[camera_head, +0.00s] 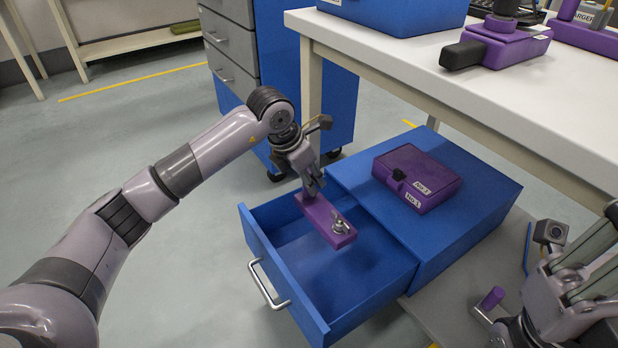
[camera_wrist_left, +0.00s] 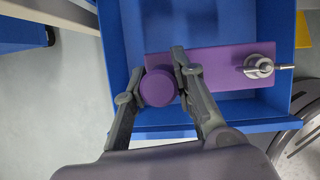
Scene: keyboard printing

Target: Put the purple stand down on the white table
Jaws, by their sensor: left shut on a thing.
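The purple stand (camera_head: 322,215) is a flat bar with a small metal fitting at one end. In the head view it is held tilted above the open blue drawer. In the left wrist view the stand (camera_wrist_left: 218,66) has a round purple knob (camera_wrist_left: 158,88) at its other end, between the fingers. My left gripper (camera_head: 313,188) is shut on this knob end. The white table (camera_head: 560,88) stands at the upper right, higher than the drawer and apart from the stand. My right gripper (camera_head: 493,318) is at the lower right, partly cut off; its fingers are unclear.
The open drawer (camera_head: 290,318) belongs to a blue cabinet (camera_head: 480,205) beside the table. A purple box (camera_head: 425,172) lies on the cabinet. A purple device (camera_head: 505,45) and a blue bin (camera_head: 395,12) stand on the table, whose front part is clear. A purple cylinder (camera_head: 493,297) is near my right gripper.

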